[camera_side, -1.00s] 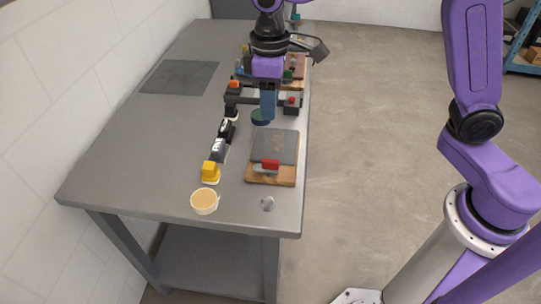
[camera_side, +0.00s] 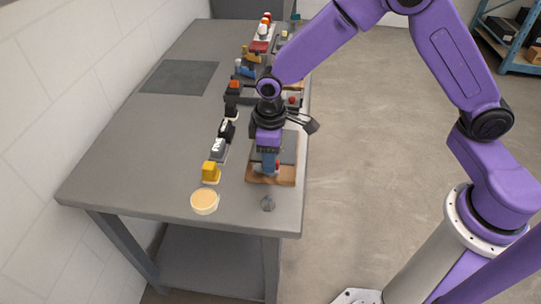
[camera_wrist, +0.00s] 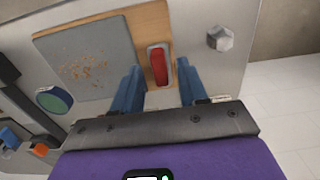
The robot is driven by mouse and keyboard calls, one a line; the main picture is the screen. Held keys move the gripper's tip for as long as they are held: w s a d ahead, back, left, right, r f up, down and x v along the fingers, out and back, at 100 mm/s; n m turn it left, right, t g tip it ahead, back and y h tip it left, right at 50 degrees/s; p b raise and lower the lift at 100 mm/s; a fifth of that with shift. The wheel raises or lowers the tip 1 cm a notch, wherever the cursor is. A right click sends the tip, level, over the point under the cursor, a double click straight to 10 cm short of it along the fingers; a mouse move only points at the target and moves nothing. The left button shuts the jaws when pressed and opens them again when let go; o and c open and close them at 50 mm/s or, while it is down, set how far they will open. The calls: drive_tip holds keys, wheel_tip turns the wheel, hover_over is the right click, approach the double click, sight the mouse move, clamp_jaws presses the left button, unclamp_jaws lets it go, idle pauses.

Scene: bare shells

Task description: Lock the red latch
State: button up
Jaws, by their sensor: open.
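The red latch (camera_wrist: 159,67) sits on a wooden board (camera_wrist: 147,28) beside a grey plate (camera_wrist: 88,62). In the wrist view my gripper (camera_wrist: 162,80) is open, its two blue fingers on either side of the red latch, with a gap visible on each side. I cannot tell how far the fingertips are above the board.
A yellow block (camera_side: 210,172), a grey-and-white item (camera_side: 219,150) and black items stand left of the board.

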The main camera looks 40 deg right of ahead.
drive_tip(key=shift+f, duration=0.25)
clamp_jaws()
